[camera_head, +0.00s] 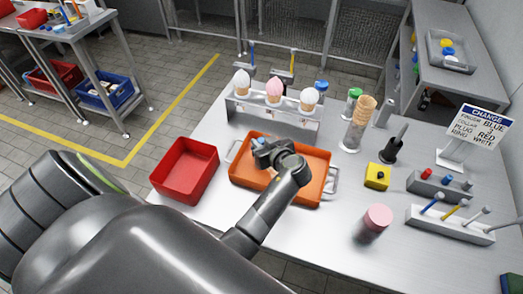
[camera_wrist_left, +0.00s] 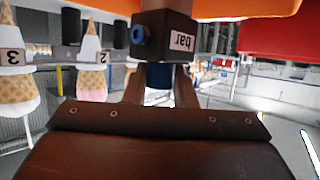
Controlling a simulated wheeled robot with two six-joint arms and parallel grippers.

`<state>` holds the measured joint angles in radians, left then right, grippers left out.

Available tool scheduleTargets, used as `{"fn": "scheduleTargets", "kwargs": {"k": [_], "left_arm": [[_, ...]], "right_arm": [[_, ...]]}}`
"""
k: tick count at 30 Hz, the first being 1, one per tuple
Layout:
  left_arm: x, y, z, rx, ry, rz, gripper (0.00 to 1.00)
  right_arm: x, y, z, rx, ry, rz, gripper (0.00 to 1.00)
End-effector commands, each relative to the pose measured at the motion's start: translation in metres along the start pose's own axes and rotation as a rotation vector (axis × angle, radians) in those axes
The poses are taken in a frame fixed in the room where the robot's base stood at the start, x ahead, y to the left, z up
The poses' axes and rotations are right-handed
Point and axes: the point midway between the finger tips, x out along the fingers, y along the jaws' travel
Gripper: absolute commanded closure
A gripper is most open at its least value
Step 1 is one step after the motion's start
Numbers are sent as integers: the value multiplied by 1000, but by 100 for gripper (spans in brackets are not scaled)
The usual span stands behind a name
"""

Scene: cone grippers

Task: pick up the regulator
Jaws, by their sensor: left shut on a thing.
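My left gripper (camera_head: 270,156) is over the orange tray (camera_head: 318,170) in the head view, with its arm hiding part of the tray. In the left wrist view, which looks upside down, its fingers (camera_wrist_left: 160,92) are shut on a dark block with a blue knob and a white lettered label, apparently the regulator (camera_wrist_left: 160,38). The block shows close to the orange tray (camera_wrist_left: 210,8); I cannot tell whether it touches it. In the head view the regulator is mostly hidden by the gripper. My right gripper is not in view.
A red bin (camera_head: 188,170) stands left of the tray. Behind is a rack (camera_head: 270,112) with ice-cream cones. To the right are a yellow block (camera_head: 376,178), a pink-topped cylinder (camera_head: 375,222), tool racks (camera_head: 450,228) and a sign (camera_head: 480,124). The table's front right is mostly clear.

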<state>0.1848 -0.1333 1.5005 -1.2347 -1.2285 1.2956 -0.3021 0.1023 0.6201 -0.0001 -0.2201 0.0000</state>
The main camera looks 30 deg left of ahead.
Motion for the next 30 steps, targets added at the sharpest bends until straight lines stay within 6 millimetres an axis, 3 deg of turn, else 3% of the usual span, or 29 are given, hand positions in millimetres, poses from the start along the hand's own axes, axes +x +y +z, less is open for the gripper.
{"fn": "scheduleTargets", "kwargs": {"k": [4, 10, 17, 23, 30], "left_arm": [[1, 0, 1, 2, -1, -1, 100], [1, -1, 1, 2, -1, -1, 100], [0, -1, -1, 2, -2, -1, 100], [-10, 0, -24, -5, 0, 1, 100], [-26, 1, -65, -6, 3, 3, 100]], "right_arm": [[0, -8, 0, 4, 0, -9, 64], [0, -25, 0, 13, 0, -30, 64], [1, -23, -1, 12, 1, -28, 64], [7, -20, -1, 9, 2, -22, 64], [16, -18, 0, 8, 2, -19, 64]]}}
